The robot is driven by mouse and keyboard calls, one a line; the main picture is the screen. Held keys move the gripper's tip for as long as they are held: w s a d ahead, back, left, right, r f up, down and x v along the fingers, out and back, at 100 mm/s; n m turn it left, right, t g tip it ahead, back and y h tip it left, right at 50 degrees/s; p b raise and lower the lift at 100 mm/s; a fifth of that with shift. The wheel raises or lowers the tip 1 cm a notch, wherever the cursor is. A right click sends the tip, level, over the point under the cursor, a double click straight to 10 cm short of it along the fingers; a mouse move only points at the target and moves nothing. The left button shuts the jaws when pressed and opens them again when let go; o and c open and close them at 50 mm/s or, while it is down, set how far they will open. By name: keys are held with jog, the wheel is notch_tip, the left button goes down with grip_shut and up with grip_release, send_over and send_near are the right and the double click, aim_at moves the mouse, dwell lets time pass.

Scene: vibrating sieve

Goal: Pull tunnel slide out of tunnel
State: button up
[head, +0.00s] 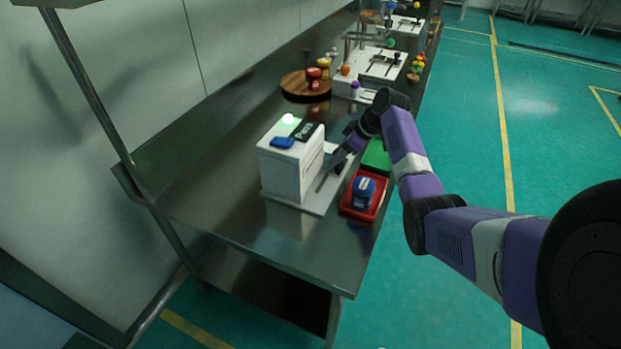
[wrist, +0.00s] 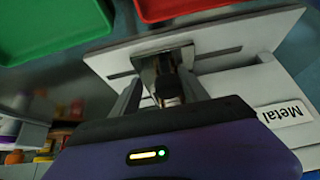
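The tunnel (head: 285,170) is a white box on a white base plate on the steel table in the head view. In the wrist view part of a white body (wrist: 298,85) with a "Metal" label shows at the right. The white plate (wrist: 225,35) has a long slot, and a small metallic piece (wrist: 172,57), perhaps the slide's handle, stands at it. My gripper (wrist: 160,80) is at this piece, with a finger on each side. I cannot tell whether the fingers touch it. In the head view my gripper (head: 337,160) is low beside the tunnel's right side.
A red tray (head: 349,204) with a blue item (head: 363,190) is right of the plate, and a green tray (head: 377,155) lies behind it. A round wooden board (head: 293,84) with jars stands farther back. The table's near left part is clear.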

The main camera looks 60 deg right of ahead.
jog(key=shift+w+d+f+b, duration=0.1)
jog(key=shift+d+b, duration=1.15)
jog(key=shift+b, duration=0.05)
jog(key=shift+w+d+b, duration=0.1)
jog(key=shift+d+b, duration=1.1)
jog(key=shift+b, duration=0.05)
jog(key=shift+o, duration=0.2)
jog(key=o, duration=1)
jog(key=shift+o, duration=0.2)
jog(key=p+v, duration=0.8)
jog(key=v, duration=0.1)
